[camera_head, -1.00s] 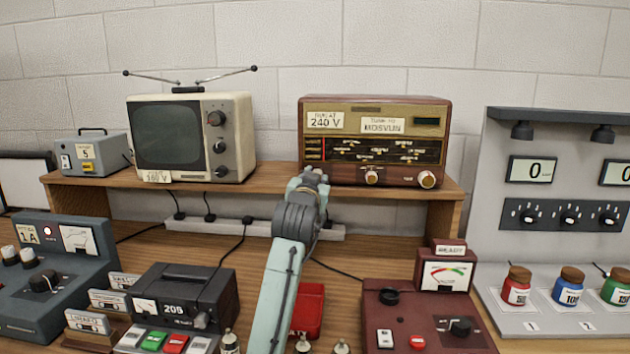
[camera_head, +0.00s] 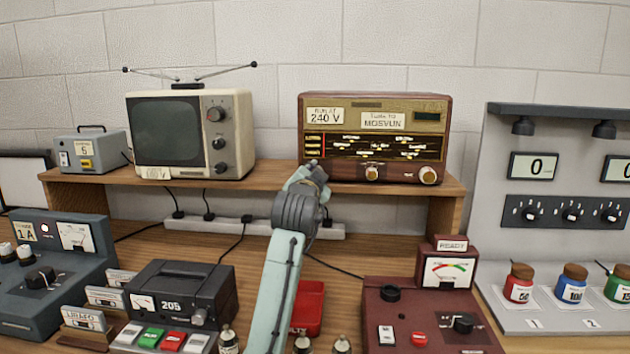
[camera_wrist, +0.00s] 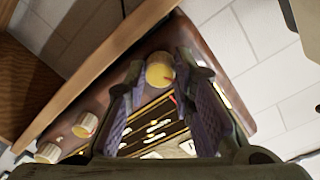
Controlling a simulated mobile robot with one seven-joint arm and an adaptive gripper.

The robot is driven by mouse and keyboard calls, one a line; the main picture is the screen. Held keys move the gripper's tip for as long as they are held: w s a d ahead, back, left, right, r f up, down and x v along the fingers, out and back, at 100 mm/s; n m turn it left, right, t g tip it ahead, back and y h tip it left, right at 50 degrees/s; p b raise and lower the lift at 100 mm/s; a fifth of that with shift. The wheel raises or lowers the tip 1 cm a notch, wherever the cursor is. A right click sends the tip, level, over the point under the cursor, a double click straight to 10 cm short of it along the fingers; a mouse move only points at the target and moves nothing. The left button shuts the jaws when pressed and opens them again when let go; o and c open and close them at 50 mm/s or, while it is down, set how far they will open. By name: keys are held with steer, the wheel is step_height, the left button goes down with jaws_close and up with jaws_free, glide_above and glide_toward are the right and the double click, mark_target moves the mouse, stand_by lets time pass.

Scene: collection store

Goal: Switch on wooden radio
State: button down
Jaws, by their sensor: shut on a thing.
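The wooden radio (camera_head: 375,137) stands on the raised shelf, with a "240 V" label and a label above its dial. Two of its pale knobs, the middle one (camera_head: 372,173) and the right one (camera_head: 428,175), show in the head view. The left knob is hidden there behind my gripper (camera_head: 314,170). In the wrist view that knob (camera_wrist: 160,68) sits between the two fingertips of my gripper, which is shut on it. The other two knobs (camera_wrist: 85,125) lie to the lower left in the wrist view, apart from the fingers.
A cream television (camera_head: 190,135) and a small grey box (camera_head: 93,152) share the shelf (camera_head: 265,180). Below are a dark "205" unit (camera_head: 185,295), a red tray (camera_head: 309,305) and a maroon meter unit (camera_head: 425,310). A grey panel with jars (camera_head: 565,240) stands right.

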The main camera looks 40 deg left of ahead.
steer(key=m+b, duration=0.2)
steer(key=m, duration=0.6)
steer(key=shift+g, duration=0.3)
steer(key=shift+m, duration=0.4)
steer(key=c, duration=1.3)
jaws_free()
steer(key=shift+c, duration=0.2)
steer(key=v, duration=1.2)
steer(key=shift+d, duration=0.1)
